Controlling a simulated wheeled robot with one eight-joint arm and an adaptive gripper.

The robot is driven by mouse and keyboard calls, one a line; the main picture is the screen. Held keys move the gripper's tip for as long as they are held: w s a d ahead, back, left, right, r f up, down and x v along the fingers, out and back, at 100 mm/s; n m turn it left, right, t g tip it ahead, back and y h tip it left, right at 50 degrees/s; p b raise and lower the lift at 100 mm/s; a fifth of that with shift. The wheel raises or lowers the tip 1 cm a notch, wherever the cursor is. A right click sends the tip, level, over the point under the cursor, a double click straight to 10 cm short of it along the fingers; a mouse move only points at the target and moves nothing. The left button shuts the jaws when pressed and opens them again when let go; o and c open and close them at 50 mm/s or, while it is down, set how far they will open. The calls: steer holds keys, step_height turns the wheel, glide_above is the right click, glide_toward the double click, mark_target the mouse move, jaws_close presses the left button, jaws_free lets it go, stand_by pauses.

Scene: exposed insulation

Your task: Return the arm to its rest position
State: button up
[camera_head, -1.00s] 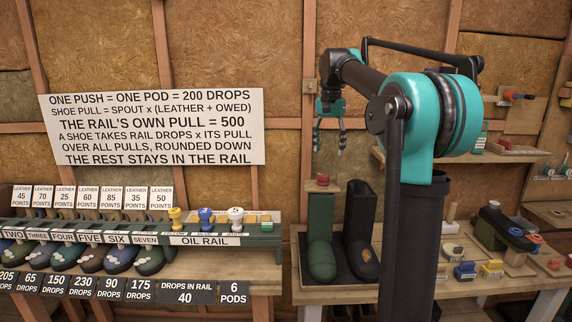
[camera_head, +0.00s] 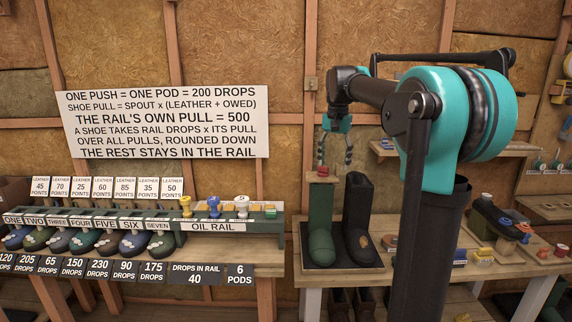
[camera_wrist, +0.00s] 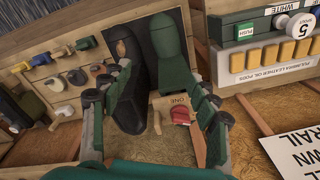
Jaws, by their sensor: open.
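My arm rises at the right of the head view, bent at a large teal joint, with its forearm reaching back toward the wall. My gripper (camera_head: 336,157) hangs from it, pointing down, with its two dark fingers spread and nothing visible between them. It appears above the two boots, near a small red knob (camera_head: 323,170) on a wooden block. In the wrist view my gripper (camera_wrist: 158,75) also stands open. The red knob (camera_wrist: 180,116), beside a label reading ONE, shows between the fingers there. Whether a finger touches anything cannot be told.
A green boot (camera_head: 320,234) and a black boot (camera_head: 357,225) stand on a dark mat. At the left are the oil rail (camera_head: 213,227), several shoes and a wall sign (camera_head: 162,122). The right bench (camera_head: 478,270) is cluttered. Open air lies in front of the sign.

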steer(key=s+d+f+n+t, duration=0.1)
steer(key=s+f+n, duration=0.1)
steer(key=s+f, duration=1.2)
steer(key=s+d+f+n+t, duration=0.2)
steer(key=s+f+n, duration=0.1)
steer(key=s+f, duration=1.1)
step_height(320, 180, down, 4)
steer(key=shift+d+r+t, duration=0.25)
steer(key=shift+t, duration=0.05)
